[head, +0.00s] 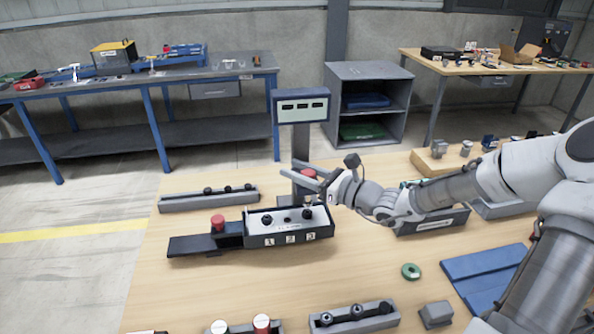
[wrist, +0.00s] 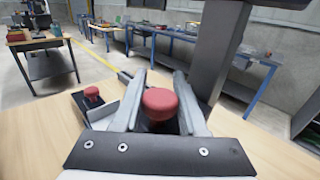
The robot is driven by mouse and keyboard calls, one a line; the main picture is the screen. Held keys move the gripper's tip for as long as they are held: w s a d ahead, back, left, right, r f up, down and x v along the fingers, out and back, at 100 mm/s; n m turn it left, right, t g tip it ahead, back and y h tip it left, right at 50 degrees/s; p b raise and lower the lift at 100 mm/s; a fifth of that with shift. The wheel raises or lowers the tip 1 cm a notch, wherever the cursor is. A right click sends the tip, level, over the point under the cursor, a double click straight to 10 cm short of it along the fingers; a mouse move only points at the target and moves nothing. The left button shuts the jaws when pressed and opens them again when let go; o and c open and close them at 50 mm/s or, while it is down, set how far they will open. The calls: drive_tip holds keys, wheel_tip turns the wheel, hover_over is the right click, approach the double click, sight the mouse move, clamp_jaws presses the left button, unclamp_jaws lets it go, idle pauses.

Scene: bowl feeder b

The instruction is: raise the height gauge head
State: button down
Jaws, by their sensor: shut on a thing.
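My gripper (head: 288,168) reaches in from the right and is shut on this knob. In the wrist view the red knob (wrist: 161,103) sits between the two fingers of my gripper (wrist: 160,78), and the column (wrist: 214,50) rises just to the right. The lower part of the head is hidden.
A black-and-grey box with labels 1, 2, 3 (head: 290,238) stands in front of the gauge, with a second red knob (head: 218,222) to its left. A grey rail (head: 209,199) lies behind. A green ring (head: 410,271) and blue plate (head: 484,276) lie on the wooden table (head: 365,265).

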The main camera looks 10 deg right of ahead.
wheel_tip(320, 180, up, 2)
drive_tip(key=shift+w+p, duration=0.1)
drive_tip(key=shift+p, duration=0.3)
drive_tip(key=shift+c, duration=2.3)
unclamp_jaws()
drive_tip(key=shift+f, duration=0.1)
drive_tip(key=p+v, duration=0.1)
drive_tip(key=v, duration=1.6)
drive_tip(key=shift+s, duration=0.25)
drive_tip(key=shift+d, duration=0.1)
